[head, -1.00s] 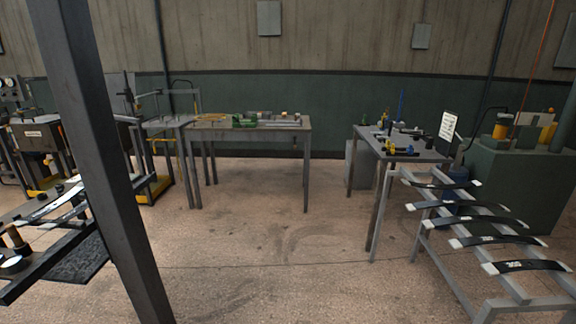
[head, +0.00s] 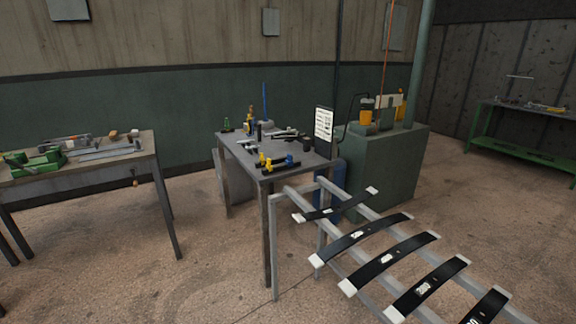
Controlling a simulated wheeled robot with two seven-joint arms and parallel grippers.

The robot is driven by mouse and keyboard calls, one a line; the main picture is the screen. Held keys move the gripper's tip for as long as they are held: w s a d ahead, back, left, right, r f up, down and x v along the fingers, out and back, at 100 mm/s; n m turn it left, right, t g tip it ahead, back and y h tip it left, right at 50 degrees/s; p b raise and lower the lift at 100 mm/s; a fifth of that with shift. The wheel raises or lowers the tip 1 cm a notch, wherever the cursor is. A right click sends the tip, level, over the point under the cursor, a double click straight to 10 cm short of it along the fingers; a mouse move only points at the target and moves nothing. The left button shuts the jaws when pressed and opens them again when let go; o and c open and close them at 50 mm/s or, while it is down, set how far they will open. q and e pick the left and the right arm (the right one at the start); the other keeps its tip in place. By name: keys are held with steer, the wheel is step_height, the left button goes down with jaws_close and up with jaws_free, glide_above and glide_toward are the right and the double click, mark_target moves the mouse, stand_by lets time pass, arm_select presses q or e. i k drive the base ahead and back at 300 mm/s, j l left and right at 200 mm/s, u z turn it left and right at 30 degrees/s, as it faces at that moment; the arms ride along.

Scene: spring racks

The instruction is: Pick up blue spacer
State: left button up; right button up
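A small blue piece (head: 289,160) sits at the front of the grey metal table (head: 243,158), beside yellow parts on a dark bar. It is too small to tell whether it is the blue spacer. A thin upright blue rod (head: 265,102) stands toward the back of the same table. Neither of my grippers is in view.
A rack (head: 273,240) with several dark leaf springs (head: 362,238) stands in front of the table at the right. A green machine (head: 385,165) is behind it. Another workbench (head: 150,150) with tools is at the left. Open floor (head: 200,285) lies in front.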

mark_target(289, 161)
steer(key=i+j+z, duration=0.15)
steer(key=z, duration=0.25)
steer(key=i+j+z, duration=0.1)
steer(key=z, duration=0.3)
steer(key=i+j+z, duration=0.1)
steer(key=j+z, duration=0.15)
steer(key=z, duration=0.2)
steer(key=j+z, duration=0.2)
steer(key=z, duration=0.2)
steer(key=j+z, duration=0.25)
steer(key=z, duration=0.15)
steer(key=i, duration=0.05)
